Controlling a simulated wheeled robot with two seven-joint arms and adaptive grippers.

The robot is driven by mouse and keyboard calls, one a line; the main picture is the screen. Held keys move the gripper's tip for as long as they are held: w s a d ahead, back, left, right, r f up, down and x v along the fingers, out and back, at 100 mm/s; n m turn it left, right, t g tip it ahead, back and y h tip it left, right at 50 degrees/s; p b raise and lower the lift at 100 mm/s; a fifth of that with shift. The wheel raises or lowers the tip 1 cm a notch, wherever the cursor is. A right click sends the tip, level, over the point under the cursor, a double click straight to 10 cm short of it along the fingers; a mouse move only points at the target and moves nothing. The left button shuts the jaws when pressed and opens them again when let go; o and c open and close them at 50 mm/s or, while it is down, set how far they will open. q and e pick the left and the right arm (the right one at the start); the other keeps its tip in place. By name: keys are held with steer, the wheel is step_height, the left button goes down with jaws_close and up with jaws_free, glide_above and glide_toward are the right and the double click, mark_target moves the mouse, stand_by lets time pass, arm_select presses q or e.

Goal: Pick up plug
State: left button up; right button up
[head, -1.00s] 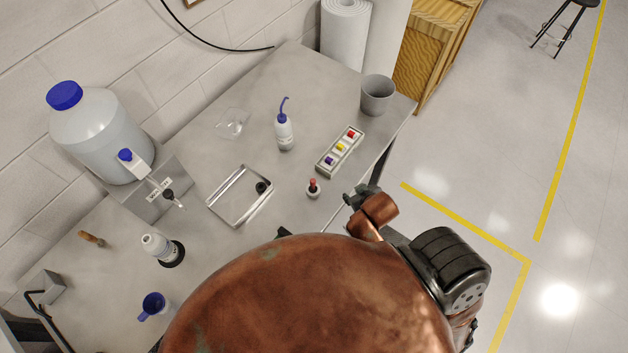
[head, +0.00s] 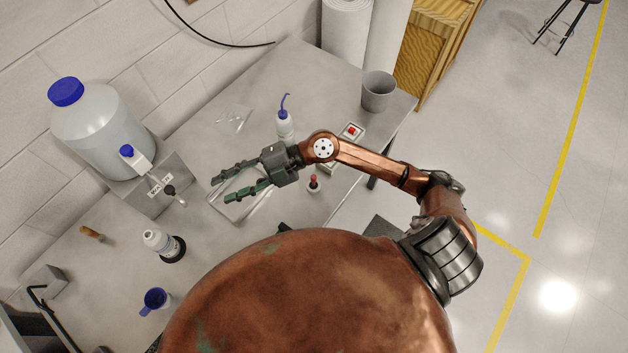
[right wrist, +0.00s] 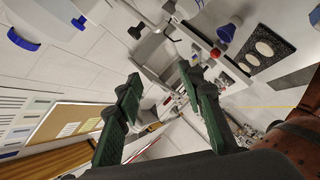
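My right gripper (head: 224,189) reaches in from the right and hangs over the metal tray (head: 240,217) on the bench. Its two green fingers are spread apart with nothing between them. The open fingers also show in the right wrist view (right wrist: 160,85). A small black round piece, possibly the plug, lay in the tray in the earlier head view; my gripper now hides that spot. I cannot make out the plug for certain in either view. My left gripper is not recognisable; only a small dark part shows at my body's edge.
A dropper bottle (head: 314,184) and a button box (head: 351,131) stand near my right forearm. A wash bottle (head: 285,126) stands behind the gripper. A large jug (head: 95,130), a white bottle (head: 157,241) and a blue mug (head: 155,299) are further left. A grey cup (head: 378,92) is at the back right.

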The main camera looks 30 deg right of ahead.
steer(key=d+f+g+h, duration=0.2)
steer(key=d+f+h, duration=0.15)
steer(key=f, duration=0.35)
steer(key=m+g+h, duration=0.1)
steer(key=m+h, duration=0.1)
steer(key=h, duration=0.9)
glide_above(314, 176)
steer(key=f, duration=0.5)
steer(key=a+f, duration=0.1)
steer(key=f, duration=0.2)
steer(key=shift+w, duration=0.1)
steer(key=shift+d+f, duration=0.3)
steer(key=shift+f, duration=0.25)
steer(key=shift+d+f, duration=0.3)
steer(key=shift+f, duration=0.2)
steer(key=f+p, duration=0.2)
steer(key=f, duration=0.3)
steer(key=shift+a, duration=0.2)
steer(key=shift+f, duration=0.35)
steer(key=shift+c, duration=0.4)
jaws_close()
